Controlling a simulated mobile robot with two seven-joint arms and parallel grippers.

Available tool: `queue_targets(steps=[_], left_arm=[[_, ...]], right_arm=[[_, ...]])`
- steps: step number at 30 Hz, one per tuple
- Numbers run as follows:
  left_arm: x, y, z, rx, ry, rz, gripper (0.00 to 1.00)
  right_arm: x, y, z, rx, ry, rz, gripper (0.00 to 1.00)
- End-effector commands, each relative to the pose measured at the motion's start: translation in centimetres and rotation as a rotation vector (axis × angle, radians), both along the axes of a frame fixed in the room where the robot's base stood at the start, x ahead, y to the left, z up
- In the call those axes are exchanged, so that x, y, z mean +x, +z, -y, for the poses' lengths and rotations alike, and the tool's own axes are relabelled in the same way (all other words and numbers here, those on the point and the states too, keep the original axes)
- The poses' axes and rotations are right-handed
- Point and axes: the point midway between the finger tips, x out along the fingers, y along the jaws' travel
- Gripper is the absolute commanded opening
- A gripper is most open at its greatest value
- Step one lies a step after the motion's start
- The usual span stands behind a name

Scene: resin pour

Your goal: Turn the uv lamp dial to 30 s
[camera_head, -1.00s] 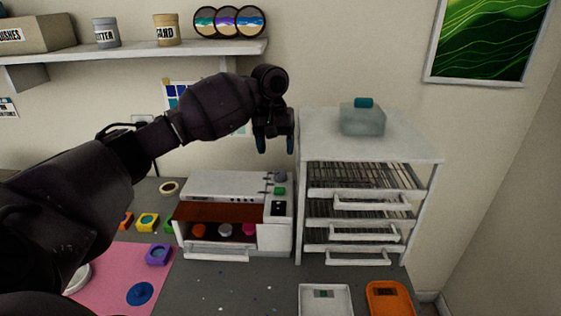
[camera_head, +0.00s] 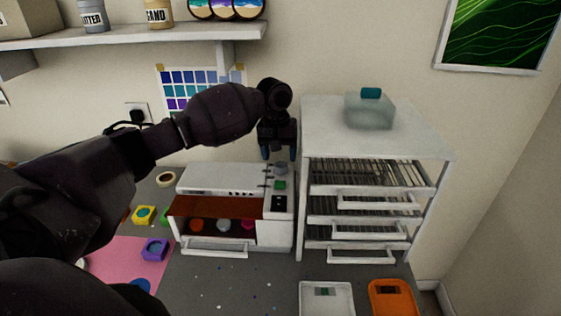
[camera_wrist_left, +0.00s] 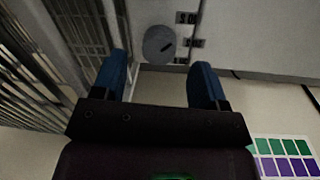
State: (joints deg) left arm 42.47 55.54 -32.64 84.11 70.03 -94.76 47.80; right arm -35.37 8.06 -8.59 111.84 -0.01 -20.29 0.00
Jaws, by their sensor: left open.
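The uv lamp (camera_head: 220,179) is a white box on the grey bench, its front open below a red-brown panel. Its grey round dial (camera_head: 281,169) sits at the top right, above a green button (camera_head: 280,185). My left gripper (camera_head: 278,153) is open, pointing down just above the dial. In the left wrist view the dial (camera_wrist_left: 158,45) shows beyond and between the blue fingertips, apart from them. A dark pointer mark on it points toward the small dark labels beside it; one label (camera_wrist_left: 187,17) seems to read 30 S upside down. The others are unclear.
A white drawer rack (camera_head: 370,140) with a glass container (camera_head: 368,110) on top stands close to the right of the lamp. Orange, grey and pink items lie inside the lamp. A white tray (camera_head: 326,288) and an orange tray (camera_head: 393,285) stand in front.

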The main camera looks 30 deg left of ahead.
Motion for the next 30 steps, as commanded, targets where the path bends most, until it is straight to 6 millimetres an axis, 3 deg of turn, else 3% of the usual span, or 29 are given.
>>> queue_targets(steps=[7,19,29,30], left_arm=[[0.1,-2.7,0.2,0.0,0.001,-0.001,0.67],[0.1,-3.3,0.3,0.0,0.0,0.0,0.67],[0.1,-3.3,0.3,0.0,0.0,0.0,0.17],[0.1,-3.3,0.3,0.0,0.0,0.0,0.17]], right_arm=[[0.0,0.3,0.0,0.0,0.0,0.0,0.43],[0.0,0.4,0.0,0.0,0.0,0.002,0.43],[0.0,0.4,0.0,0.0,0.0,0.003,0.43],[0.0,0.4,0.0,0.0,0.0,0.003,0.43]])
